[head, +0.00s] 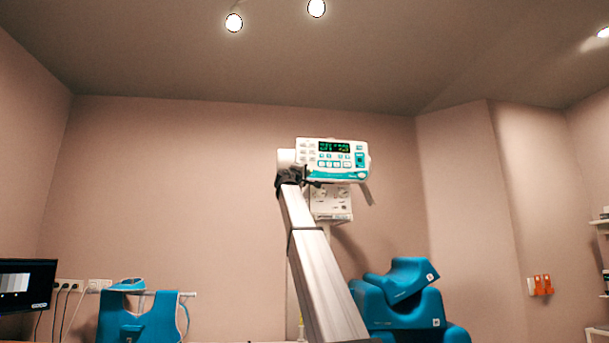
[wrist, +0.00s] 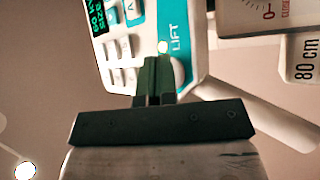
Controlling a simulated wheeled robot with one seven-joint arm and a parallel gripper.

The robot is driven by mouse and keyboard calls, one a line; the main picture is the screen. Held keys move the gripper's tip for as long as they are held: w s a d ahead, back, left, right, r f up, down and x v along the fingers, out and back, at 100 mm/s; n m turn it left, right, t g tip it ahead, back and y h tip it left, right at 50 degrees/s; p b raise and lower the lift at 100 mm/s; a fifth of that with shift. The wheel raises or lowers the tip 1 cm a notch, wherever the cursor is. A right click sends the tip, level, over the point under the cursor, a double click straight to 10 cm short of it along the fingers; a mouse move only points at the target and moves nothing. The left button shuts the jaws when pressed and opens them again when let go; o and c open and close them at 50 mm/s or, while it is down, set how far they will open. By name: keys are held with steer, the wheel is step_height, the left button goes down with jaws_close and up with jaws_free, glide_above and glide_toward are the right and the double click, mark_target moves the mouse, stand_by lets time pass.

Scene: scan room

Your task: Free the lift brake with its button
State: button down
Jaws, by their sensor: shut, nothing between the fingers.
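A white and teal control box (head: 349,174) with a green-lit display is high in the middle of the head view. Its panel (wrist: 198,35) fills the upper middle of the wrist view, tilted, with several pale keys and the word LIFT on a teal strip. The fingers hide part of the panel.
A white unit (head: 332,205) is below the box. In the wrist view, a plate marked 80 cm (wrist: 305,60) is at right. Blue cushions (head: 405,312) are at lower right, a blue vest (head: 150,322) at lower left. The wall around the box is clear.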

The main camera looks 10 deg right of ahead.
steer(key=shift+s, duration=0.65)
steer(key=shift+s, duration=0.1)
steer(key=s, duration=0.4)
steer(key=shift+s, duration=0.4)
stand_by(0.6)
